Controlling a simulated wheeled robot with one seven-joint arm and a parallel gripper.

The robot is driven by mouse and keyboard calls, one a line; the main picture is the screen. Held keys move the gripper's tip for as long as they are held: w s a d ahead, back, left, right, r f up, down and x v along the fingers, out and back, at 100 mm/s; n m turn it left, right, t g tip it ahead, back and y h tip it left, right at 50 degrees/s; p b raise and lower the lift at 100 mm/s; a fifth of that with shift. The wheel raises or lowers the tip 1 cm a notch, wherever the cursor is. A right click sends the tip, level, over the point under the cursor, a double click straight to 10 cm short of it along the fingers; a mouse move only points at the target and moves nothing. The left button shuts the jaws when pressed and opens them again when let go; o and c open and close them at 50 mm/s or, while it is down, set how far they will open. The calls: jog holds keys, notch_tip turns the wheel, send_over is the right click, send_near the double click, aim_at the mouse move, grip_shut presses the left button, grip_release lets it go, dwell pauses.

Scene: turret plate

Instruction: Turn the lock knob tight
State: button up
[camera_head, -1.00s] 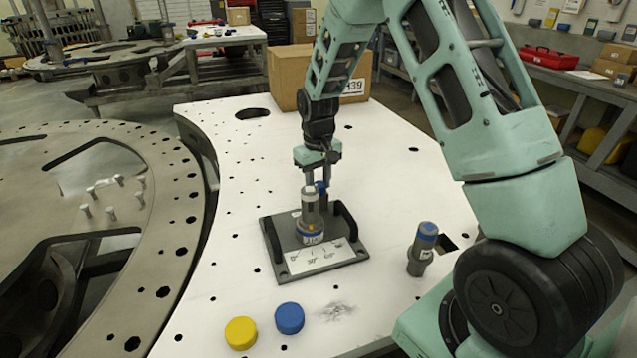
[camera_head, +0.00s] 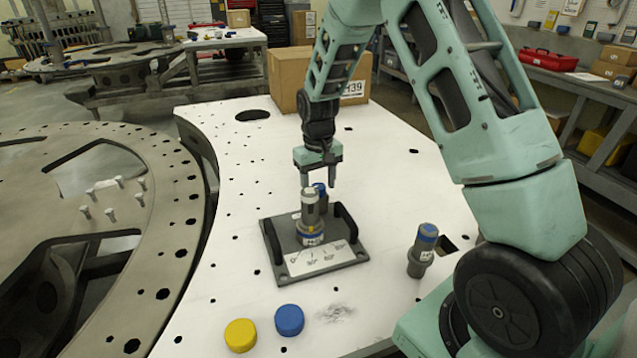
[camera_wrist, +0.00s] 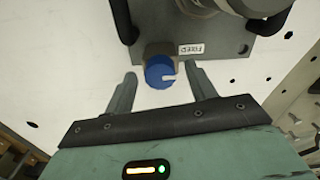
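The lock knob (camera_wrist: 159,72) is blue with a white pointer mark. It sits at the edge of the fixture plate (camera_wrist: 235,45), beside a label reading "FIXED". In the head view the blue knob (camera_head: 320,188) shows behind the grey cylinder (camera_head: 310,215), which stands upright on the dark plate with an angle scale. My gripper (camera_head: 319,182) points down at the knob. In the wrist view its two fingers (camera_wrist: 160,88) stand apart on either side of the knob, with visible gaps. The gripper is open and holds nothing.
A yellow cap (camera_head: 240,335) and a blue cap (camera_head: 289,320) lie in front. Two black handles flank the fixture. A cardboard box (camera_head: 285,80) stands at the back. The white table's left side is clear.

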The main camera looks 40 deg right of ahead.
aim_at(318, 186)
notch_tip(318, 186, up, 17)
jog(key=b, duration=0.3)
jog(key=shift+r, duration=0.2)
jog(key=shift+a, duration=0.1)
dwell(0.4)
jog(key=s+a+f+n+y, duration=0.1)
jog(key=s+a+f+n, duration=0.15)
jog(key=s+a, duration=0.6)
jog(key=s+a+f+n, duration=0.1)
jog(key=s+a+n, duration=0.3)
jog(key=a, duration=0.8)
jog(key=s+a+f+n, duration=0.1)
jog(key=s+a+f, duration=0.1)
jog(key=s, duration=0.7)
jog(key=s+a+f+n, duration=0.2)
jog(key=s+a+f, duration=0.1)
jog(key=s, duration=0.6)
jog(key=shift+s+a+f+b, duration=0.2)
jog(key=shift+a+f+b, duration=0.05)
jog(key=shift+a+b, duration=0.1)
